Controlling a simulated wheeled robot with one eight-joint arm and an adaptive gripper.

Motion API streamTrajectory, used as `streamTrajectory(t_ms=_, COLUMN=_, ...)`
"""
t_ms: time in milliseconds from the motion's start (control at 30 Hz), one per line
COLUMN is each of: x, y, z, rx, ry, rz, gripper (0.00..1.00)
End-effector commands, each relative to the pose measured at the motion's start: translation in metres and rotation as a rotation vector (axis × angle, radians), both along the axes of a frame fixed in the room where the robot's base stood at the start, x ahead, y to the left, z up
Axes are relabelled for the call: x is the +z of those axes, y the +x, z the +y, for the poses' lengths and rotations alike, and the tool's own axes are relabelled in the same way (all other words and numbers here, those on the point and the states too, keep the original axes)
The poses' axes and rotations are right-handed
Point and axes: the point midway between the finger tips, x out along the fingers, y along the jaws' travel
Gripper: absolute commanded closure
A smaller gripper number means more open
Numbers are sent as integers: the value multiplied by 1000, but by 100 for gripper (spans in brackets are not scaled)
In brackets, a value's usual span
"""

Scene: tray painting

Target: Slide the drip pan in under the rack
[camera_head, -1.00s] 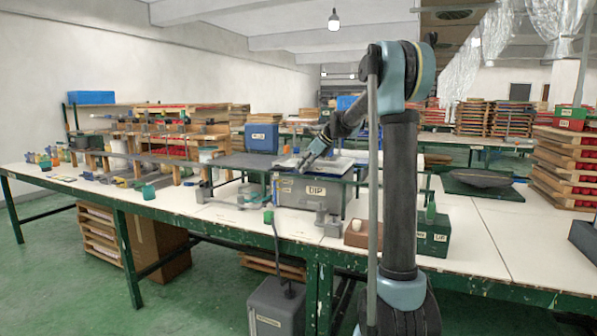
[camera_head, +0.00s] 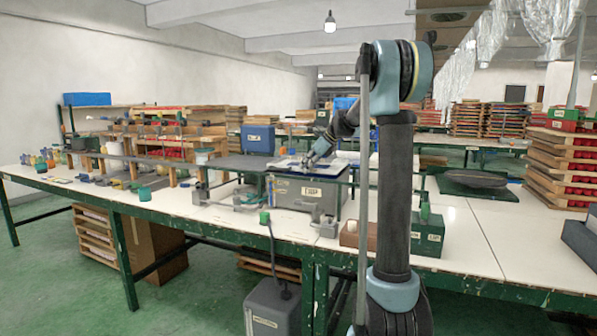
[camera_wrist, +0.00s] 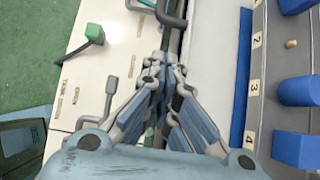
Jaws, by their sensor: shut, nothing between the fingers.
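My gripper (camera_head: 309,164) is over the bench by the grey DIP tank (camera_head: 330,196). In the wrist view its fingers (camera_wrist: 166,60) are drawn together with nothing between them. A pale board with a blue edge (camera_head: 335,161) lies above the tank. The wrist view shows a blue strip (camera_wrist: 241,70) and a numbered panel with blue knobs (camera_wrist: 297,90) to the right of the fingers. A long rack on wooden posts (camera_head: 172,176) stands to the left. A dark flat plate (camera_head: 240,164) lies between it and the tank. I cannot tell which flat piece is the drip pan.
A green block (camera_wrist: 95,33) on a grey lever is left of the fingers, and a dark curved bar (camera_wrist: 172,20) is ahead. A green box (camera_head: 428,235) stands on the bench at right.

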Motion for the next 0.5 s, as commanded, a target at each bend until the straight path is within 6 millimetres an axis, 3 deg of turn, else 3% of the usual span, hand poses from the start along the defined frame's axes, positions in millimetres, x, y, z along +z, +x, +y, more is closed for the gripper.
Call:
streamTrajectory(t_ms=200, x=36, y=-12, z=-26, rx=-1, ry=0, rz=0, gripper=100)
streamTrajectory(t_ms=500, x=67, y=-22, z=-48, rx=1, ry=0, rz=0, gripper=100)
